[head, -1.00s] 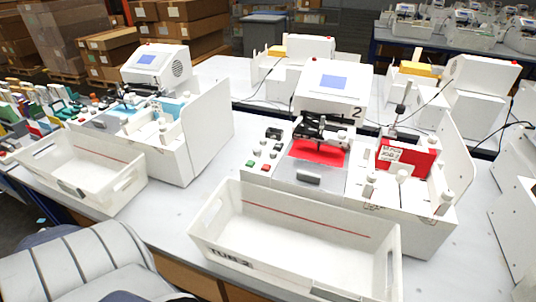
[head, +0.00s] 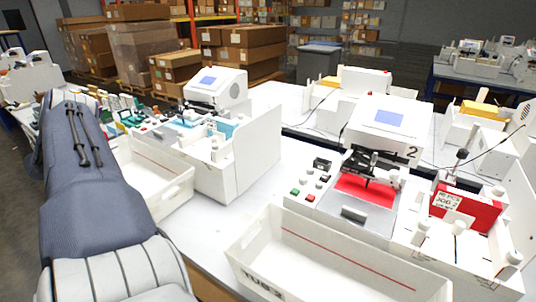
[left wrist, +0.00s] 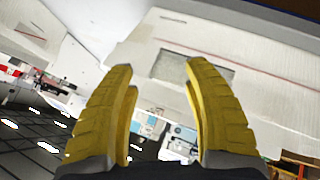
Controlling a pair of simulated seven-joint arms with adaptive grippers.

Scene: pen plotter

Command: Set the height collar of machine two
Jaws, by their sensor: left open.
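Machine two (head: 388,135), a white plotter with a blue screen and a "2" on its side, stands right of centre in the head view. Its black carriage (head: 372,165) sits above a red bed (head: 366,189). My left gripper (left wrist: 160,70) shows only in the left wrist view, yellow fingers apart and empty. My left arm (head: 80,165) is at the head view's left, well away from machine two. My right gripper is not in view.
A white tub marked "TUB 2" (head: 330,262) stands in front of machine two. Another plotter (head: 215,90) with a tall white side panel (head: 253,140) and its own tub (head: 150,185) stands to the left. Bare table (head: 285,175) lies between the machines.

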